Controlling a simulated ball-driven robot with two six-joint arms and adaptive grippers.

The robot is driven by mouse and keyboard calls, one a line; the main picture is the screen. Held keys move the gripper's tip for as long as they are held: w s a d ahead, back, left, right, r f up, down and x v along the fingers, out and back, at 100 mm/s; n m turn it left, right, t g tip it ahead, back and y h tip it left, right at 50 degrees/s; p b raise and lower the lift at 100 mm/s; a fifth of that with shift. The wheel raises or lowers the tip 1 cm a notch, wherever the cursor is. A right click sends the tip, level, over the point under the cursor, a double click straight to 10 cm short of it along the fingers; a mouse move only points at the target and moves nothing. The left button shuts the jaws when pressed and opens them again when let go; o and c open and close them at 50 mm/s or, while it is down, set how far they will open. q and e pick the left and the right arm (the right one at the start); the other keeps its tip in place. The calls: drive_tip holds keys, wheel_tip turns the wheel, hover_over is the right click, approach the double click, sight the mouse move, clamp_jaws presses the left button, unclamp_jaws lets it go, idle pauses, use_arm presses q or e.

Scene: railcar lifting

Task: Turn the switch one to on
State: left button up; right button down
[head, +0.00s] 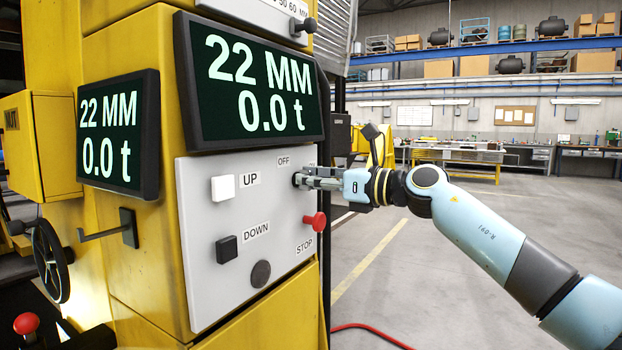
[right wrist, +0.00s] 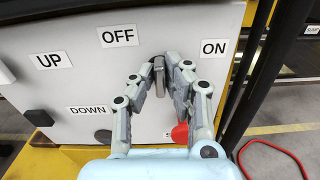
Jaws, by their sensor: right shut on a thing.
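The switch (right wrist: 159,66) is a small dark grey handle on the light panel (head: 198,290). In the right wrist view it stands below and between the OFF label (right wrist: 118,36) and the ON label (right wrist: 214,48). Its handle looks roughly upright there, but the fingers cover much of it, so its exact setting is hard to tell. My right gripper (head: 300,181) reaches in from the right and is shut on the switch; its fingers also show around the handle in the right wrist view (right wrist: 160,92). In the head view the gripper hides the ON label.
The red STOP button (head: 316,222) sits just below my right gripper. A white UP button (head: 222,188) and a black DOWN button (head: 226,249) are to the left. Two displays (head: 250,85) read 22 MM and 0.0 t. Open floor lies right of the yellow column.

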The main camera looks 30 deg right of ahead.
drive_tip(key=m+p, duration=0.4)
drive_tip(key=p, duration=0.1)
drive_tip(key=m+p, duration=0.2)
drive_tip(key=m, duration=0.1)
drive_tip(key=shift+d+r, duration=0.1)
drive_tip(key=shift+r, duration=0.15)
drive_tip(key=shift+w+f+m+p, duration=0.1)
drive_tip(key=shift+f+m+p, duration=0.05)
drive_tip(key=shift+m+p, duration=1.05)
drive_tip(key=shift+f+m+p, duration=0.1)
drive_tip(key=shift+m+p, duration=0.95)
drive_tip(key=shift+m, duration=0.15)
drive_tip(key=c, duration=1.4)
unclamp_jaws()
drive_tip(key=shift+d+f, duration=0.1)
drive_tip(key=v, duration=1.2)
